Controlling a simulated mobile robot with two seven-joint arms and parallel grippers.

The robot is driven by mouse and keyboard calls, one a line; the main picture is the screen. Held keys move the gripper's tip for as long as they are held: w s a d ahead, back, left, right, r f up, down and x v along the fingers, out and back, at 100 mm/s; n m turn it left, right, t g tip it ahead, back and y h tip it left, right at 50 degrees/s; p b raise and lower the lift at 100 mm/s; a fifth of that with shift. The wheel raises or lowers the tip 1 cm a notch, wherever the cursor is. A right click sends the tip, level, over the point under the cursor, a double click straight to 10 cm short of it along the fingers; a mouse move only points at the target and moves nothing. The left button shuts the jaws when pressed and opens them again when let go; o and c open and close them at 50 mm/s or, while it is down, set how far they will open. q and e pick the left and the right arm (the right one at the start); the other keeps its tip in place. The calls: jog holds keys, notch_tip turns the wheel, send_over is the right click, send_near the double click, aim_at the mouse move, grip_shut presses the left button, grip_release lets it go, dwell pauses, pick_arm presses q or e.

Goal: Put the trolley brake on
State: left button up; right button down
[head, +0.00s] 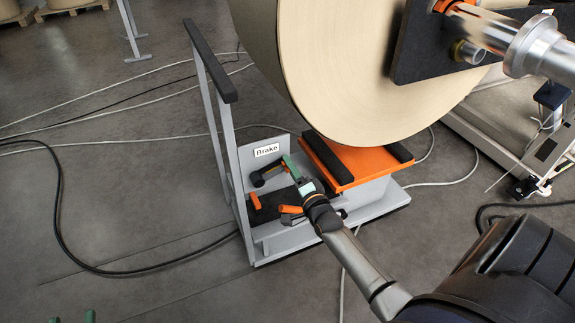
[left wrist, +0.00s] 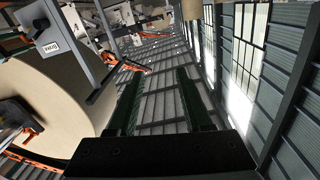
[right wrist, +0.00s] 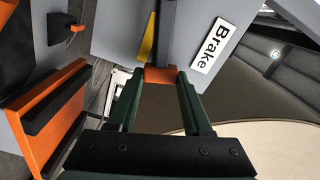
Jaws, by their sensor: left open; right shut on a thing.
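The grey trolley (head: 376,199) stands under a large kraft roll, its white "Brake" label (head: 266,150) on an upright plate. My right gripper (head: 291,166) is at the lever beside this plate. In the right wrist view its green fingers are shut on the orange end of the brake lever (right wrist: 160,74). The lever's dark bar (right wrist: 166,38) runs away from the fingertips, next to the label (right wrist: 212,46). The gripper partly hides the lever in the head view. My left gripper (head: 73,318) shows only its green fingertips at the bottom left, apart and empty.
The kraft roll (head: 345,75) is close above the trolley's orange cradle (head: 355,162). The trolley's handle (head: 210,58) rises at the left. A small orange piece (head: 256,201) sits low on the trolley. Cables (head: 60,190) lie on the floor at the left.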

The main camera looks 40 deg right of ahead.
pick_arm(q)
notch_tip(320, 180, up, 12)
jog(key=s+m+t+h+b, duration=0.2)
jog(key=m+t+h, duration=0.1)
jog(key=t+h, duration=0.1)
jog(key=shift+s+d, duration=0.25)
jog(key=shift+d, duration=0.2)
pick_arm(e)
jog(key=shift+d+f+m, duration=0.2)
jog(key=shift+f+m, duration=1.2)
jog(key=shift+m, duration=0.4)
jog(key=shift+c, duration=1.6)
grip_release()
pick_arm(q)
jog(key=shift+t, duration=0.3)
pick_arm(e)
jog(key=shift+s+f, duration=0.1)
pick_arm(q)
notch_tip(320, 180, down, 16)
jog(key=w+a+n+g+y+p, duration=0.1)
jog(key=n+g+y+p, duration=0.2)
jog(key=g, duration=0.3)
jog(key=shift+w+f+n+y, duration=0.15)
jog(key=shift+w+n+y, duration=0.25)
jog(key=shift+y, duration=0.5)
pick_arm(e)
jog(key=v, duration=1.2)
jog(key=shift+s, duration=0.2)
